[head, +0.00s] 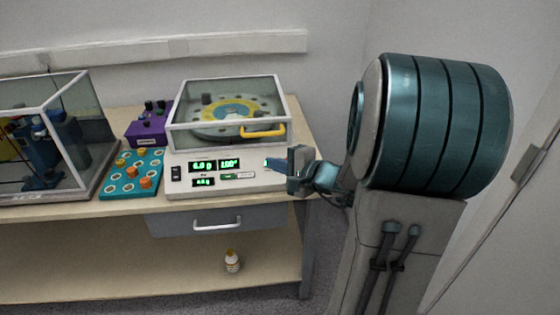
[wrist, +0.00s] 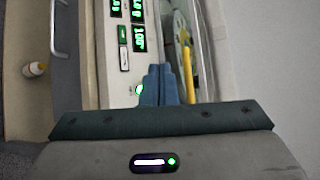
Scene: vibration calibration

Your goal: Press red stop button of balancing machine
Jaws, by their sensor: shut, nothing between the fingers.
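The balancing machine (head: 210,187) is a white box on the bench, with a clear framed lid, a yellow handle and lit green displays on its front panel. My gripper (head: 271,163) is shut and empty at the right end of that panel. In the wrist view the closed blue fingertips (wrist: 160,70) lie over the machine's panel (wrist: 112,80), beside a round button with a green glow (wrist: 139,90). I cannot tell whether they touch the panel. No red button shows in either view; the fingers cover part of this area.
The yellow lid handle (head: 263,131) is just above my gripper. A teal tray with orange and yellow pieces (head: 130,186), a purple box (head: 148,130) and a glass enclosure (head: 75,120) stand to the left. A small bottle (head: 232,261) is on the lower shelf.

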